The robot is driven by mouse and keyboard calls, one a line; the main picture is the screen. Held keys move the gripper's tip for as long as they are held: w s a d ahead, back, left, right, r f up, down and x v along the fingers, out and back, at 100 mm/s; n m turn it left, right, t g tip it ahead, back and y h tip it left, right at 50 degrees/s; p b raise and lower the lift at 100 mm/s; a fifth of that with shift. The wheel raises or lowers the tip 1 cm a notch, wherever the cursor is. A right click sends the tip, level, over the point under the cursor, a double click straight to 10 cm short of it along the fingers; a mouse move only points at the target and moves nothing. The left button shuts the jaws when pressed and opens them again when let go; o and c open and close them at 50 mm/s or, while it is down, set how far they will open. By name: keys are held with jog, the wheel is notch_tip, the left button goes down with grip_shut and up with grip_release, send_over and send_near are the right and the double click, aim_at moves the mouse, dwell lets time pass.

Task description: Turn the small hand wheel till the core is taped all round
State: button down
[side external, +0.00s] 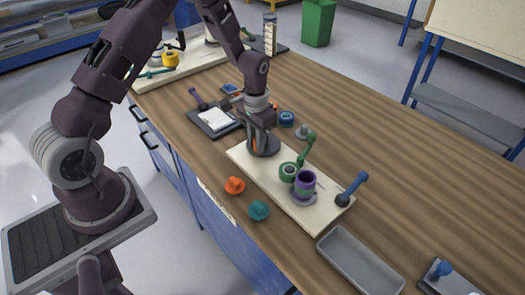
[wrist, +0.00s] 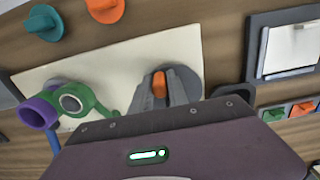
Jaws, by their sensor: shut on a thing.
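A cream board (side external: 300,207) lies on the wooden bench. A dark grey disc (side external: 271,151) sits at its far end and carries an orange knob, which shows in the wrist view (wrist: 159,84). My gripper (wrist: 161,88) points down over the disc, shut on the orange knob; its fingers hide the knob's sides. A purple core (side external: 305,184) stands on a grey round base near the board's near end. A green ring with a pale centre (side external: 287,172) is close beside it, with a green arm (side external: 308,146). I cannot tell how much of the core is taped.
A loose orange knob (side external: 235,185) and a teal knob (side external: 258,210) lie at the bench's front edge. A blue handle (side external: 354,184) stands at the board's near end. A framed pad (side external: 214,119) lies behind my gripper.

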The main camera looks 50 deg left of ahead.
aim_at(269, 151)
jog(key=shift+w+d, duration=0.5)
jog(key=shift+d, duration=0.15)
jog(key=c, duration=2.2)
grip_release()
jog(key=shift+w+d, duration=0.4)
jog(key=shift+w, duration=0.45)
